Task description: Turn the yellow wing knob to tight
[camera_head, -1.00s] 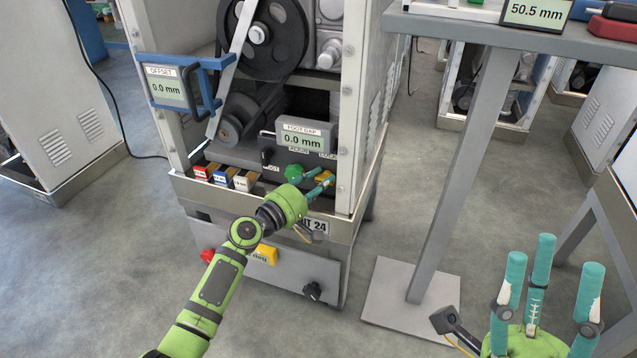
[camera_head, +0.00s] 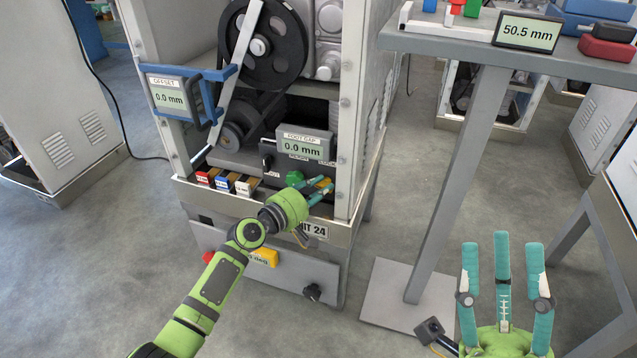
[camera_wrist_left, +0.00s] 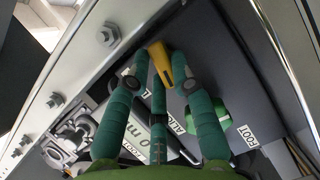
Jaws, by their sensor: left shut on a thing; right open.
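The yellow wing knob (camera_head: 325,183) sits low inside the machine bay, by the right post. In the left wrist view the knob (camera_wrist_left: 158,62) stands between the fingers. My left gripper (camera_head: 319,191) reaches in from the front and is shut on it; its teal fingers (camera_wrist_left: 160,82) press in from either side. They cover part of the knob, and its setting against the printed labels is hard to read. My right gripper (camera_head: 502,247) is open and empty at the lower right, its fingers pointing up, well away from the machine.
A green knob (camera_head: 294,178) is just left of the yellow one. The foot gap display (camera_head: 306,145) reads 0.0 mm above them. Red, blue and white tagged blocks (camera_head: 222,182) line the sill. A grey table leg (camera_head: 455,190) stands to the right.

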